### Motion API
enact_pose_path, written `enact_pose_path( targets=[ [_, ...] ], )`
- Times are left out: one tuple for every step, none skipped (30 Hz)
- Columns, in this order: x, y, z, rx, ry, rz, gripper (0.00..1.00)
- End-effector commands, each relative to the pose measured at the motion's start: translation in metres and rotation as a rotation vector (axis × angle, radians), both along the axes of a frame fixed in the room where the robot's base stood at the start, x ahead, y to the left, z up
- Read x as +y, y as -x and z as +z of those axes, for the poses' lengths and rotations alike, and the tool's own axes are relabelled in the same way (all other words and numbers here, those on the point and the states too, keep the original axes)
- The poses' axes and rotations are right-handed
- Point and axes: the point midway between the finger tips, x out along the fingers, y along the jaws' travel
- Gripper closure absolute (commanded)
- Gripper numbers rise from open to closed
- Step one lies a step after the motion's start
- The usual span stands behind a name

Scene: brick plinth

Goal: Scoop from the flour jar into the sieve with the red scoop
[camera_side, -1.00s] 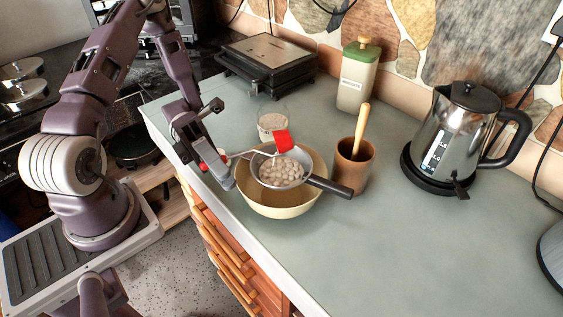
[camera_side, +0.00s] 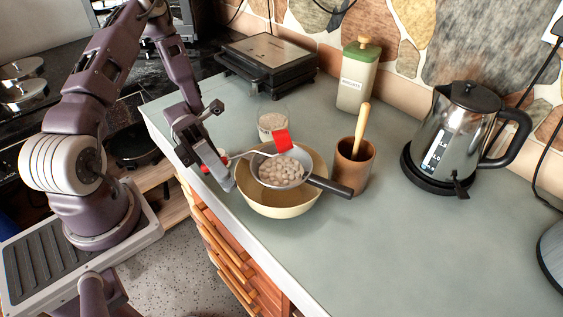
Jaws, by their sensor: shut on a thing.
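The red scoop (camera_side: 284,140) is held over the far edge of the sieve (camera_side: 306,160), its bowl seen tilted. My gripper (camera_side: 226,176) is shut on the scoop's handle, at the left of the bowl below. The sieve rests across a cream mixing bowl (camera_side: 275,210), its dark handle pointing right. Several pale round lumps (camera_side: 281,171) lie in the sieve. The glass flour jar (camera_side: 271,122) stands behind the bowl, with pale contents inside. I cannot tell whether anything is left in the scoop.
A brown pot (camera_side: 352,168) with a wooden tool stands right of the bowl. A green-lidded canister (camera_side: 356,78), a dark grill (camera_side: 266,62) and a steel kettle (camera_side: 458,130) stand farther off. The front right counter (camera_side: 430,255) is clear.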

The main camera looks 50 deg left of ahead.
Motion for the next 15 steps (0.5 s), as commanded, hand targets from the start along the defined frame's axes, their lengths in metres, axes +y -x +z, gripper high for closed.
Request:
enact_pose_path(
  targets=[
    [0.0,0.0,0.004,0.023,-0.017,0.0,1.0],
    [0.0,0.0,0.007,0.044,-0.03,-0.001,1.0],
    [0.0,0.0,0.011,0.083,-0.054,-0.002,1.0],
    [0.0,0.0,0.015,0.114,-0.072,-0.001,1.0],
    [-0.001,-0.001,0.019,0.149,-0.092,-0.002,1.0],
    [-0.001,-0.002,0.025,0.198,-0.121,-0.003,1.0],
    [-0.002,-0.003,0.03,0.235,-0.141,-0.002,1.0],
    [-0.003,-0.004,0.035,0.274,-0.164,-0.001,1.0],
    [-0.004,-0.006,0.04,0.324,-0.192,-0.002,1.0],
    [-0.005,-0.007,0.045,0.363,-0.214,-0.002,1.0],
    [-0.005,-0.008,0.049,0.402,-0.236,-0.001,1.0],
    [-0.005,-0.008,0.055,0.453,-0.264,0.0,1.0],
    [-0.005,-0.009,0.06,0.49,-0.285,0.0,1.0],
    [-0.006,-0.011,0.062,0.523,-0.299,-0.001,1.0],
    [-0.008,-0.014,0.066,0.564,-0.321,0.0,1.0]
  ],
)
